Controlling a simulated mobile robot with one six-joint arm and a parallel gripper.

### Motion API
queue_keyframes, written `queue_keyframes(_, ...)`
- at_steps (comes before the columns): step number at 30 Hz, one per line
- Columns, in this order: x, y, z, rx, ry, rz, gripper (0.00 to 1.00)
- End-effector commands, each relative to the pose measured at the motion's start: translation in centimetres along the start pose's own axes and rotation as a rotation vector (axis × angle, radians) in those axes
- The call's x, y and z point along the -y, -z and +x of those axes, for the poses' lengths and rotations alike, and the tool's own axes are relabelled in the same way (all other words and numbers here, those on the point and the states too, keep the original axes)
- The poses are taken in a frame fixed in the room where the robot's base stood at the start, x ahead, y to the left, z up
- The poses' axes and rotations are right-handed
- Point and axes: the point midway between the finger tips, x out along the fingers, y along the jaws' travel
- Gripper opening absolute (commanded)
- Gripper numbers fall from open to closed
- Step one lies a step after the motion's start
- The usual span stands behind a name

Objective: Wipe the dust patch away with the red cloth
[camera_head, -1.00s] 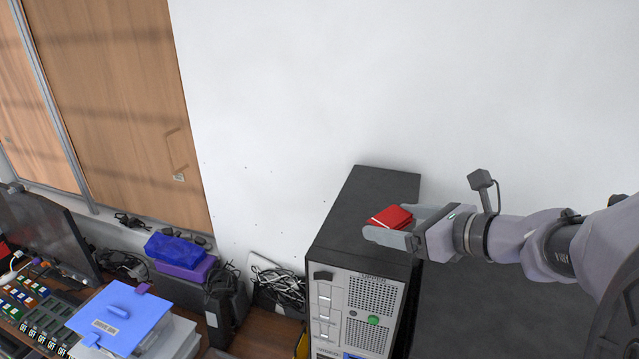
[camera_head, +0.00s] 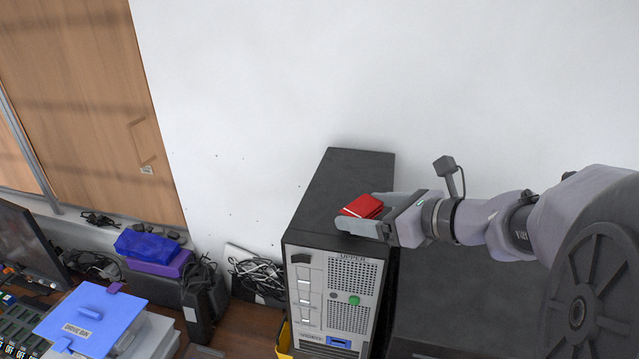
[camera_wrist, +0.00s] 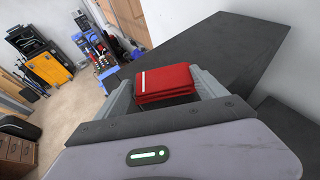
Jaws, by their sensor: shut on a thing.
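My gripper (camera_head: 372,218) is shut on the folded red cloth (camera_head: 361,206), which has a pale stripe along one edge. In the head view the cloth is over the top of the dark PC tower (camera_head: 345,178), near its right side. Whether it touches the top or hovers just above it, I cannot tell. In the wrist view the red cloth (camera_wrist: 165,84) sits between the two grey fingers, and the tower's dark top (camera_wrist: 215,47) lies beyond and to the right. I cannot make out a dust patch on the dark top in either view.
A blue drive bin (camera_head: 90,318) stands at lower left. Blue and purple boxes (camera_head: 148,244) and coiled cables (camera_head: 258,275) lie left of the tower. A white wall (camera_head: 400,80) rises behind. A dark surface (camera_head: 450,290) is at the tower's right.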

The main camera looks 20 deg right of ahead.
Motion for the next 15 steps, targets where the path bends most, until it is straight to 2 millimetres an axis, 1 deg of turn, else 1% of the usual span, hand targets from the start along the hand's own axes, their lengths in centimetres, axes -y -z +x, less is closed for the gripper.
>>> queue_keyframes(9,0.01,-0.01,0.01,0.0,0.0,0.0,0.34)
queue_keyframes(15,0.01,0.38,0.18,0.0,0.0,0.0,0.34)
